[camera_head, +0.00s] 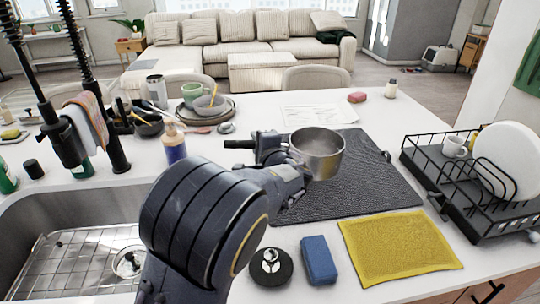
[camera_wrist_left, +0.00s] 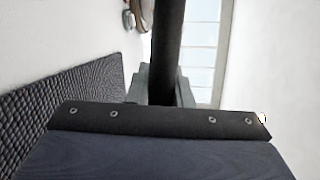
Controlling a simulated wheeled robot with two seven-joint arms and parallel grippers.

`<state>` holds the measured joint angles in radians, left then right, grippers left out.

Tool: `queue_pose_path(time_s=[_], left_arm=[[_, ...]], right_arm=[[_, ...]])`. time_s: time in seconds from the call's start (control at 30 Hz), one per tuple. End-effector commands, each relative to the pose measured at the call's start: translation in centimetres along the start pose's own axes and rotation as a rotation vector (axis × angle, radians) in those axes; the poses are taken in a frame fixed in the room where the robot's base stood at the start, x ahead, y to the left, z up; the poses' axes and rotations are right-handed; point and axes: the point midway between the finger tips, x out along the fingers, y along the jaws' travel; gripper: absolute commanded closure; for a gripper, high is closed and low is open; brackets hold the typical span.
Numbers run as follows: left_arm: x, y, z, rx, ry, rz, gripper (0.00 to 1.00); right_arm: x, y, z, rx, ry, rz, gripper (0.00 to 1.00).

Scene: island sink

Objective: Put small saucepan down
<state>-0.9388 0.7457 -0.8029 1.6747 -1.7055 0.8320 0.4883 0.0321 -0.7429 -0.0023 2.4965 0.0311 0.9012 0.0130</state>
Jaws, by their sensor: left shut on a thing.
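The small saucepan (camera_head: 318,152) is a round metal pan with a dark handle (camera_head: 238,144) that points left. In the head view it shows over the dark textured mat (camera_head: 350,205); whether its base touches the mat, I cannot tell. My left gripper (camera_head: 270,150) is shut on the handle, left of the pan's bowl. In the left wrist view the black handle (camera_wrist_left: 166,45) runs between the two grey fingers (camera_wrist_left: 163,88), with the mat (camera_wrist_left: 60,110) at the left. My left forearm covers part of the counter and sink edge. My right gripper is not in view.
A black dish rack (camera_head: 455,190) with a plate and cup stands right of the mat. A yellow cloth (camera_head: 398,247), a blue sponge (camera_head: 319,260) and a round black item (camera_head: 270,267) lie in front. The sink (camera_head: 85,250) is at left. Plates and bowls (camera_head: 205,108) stand behind.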

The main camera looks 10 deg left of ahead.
Motion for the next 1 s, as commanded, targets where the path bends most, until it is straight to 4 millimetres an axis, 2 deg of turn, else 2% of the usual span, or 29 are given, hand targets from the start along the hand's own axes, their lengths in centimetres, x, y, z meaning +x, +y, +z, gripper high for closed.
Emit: queue_pose_path(time_s=[0.03, 0.1, 0.33, 0.57, 0.7, 0.8, 1.0], left_arm=[[1.0, -0.1, -0.8, 0.002, -0.004, -0.003, 1.00], [2.1, 1.1, -1.8, 0.004, -0.003, -0.002, 1.00], [4.7, 3.7, -4.0, -0.002, -0.001, -0.002, 1.00], [5.8, 4.9, -5.0, -0.003, -0.001, -0.002, 1.00], [6.0, 7.0, -5.3, 0.000, 0.000, -0.002, 1.00], [6.1, 7.7, -5.3, -0.003, -0.001, -0.003, 1.00], [6.1, 7.8, -5.3, -0.005, 0.000, -0.003, 1.00]], right_arm=[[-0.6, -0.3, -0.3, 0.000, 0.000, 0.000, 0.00], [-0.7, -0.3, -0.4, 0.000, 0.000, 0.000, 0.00], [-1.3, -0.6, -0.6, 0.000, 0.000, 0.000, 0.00], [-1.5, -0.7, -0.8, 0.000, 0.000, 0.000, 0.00], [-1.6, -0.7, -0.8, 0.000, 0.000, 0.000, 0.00], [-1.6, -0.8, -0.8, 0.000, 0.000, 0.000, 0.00], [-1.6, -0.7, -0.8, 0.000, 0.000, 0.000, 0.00]])
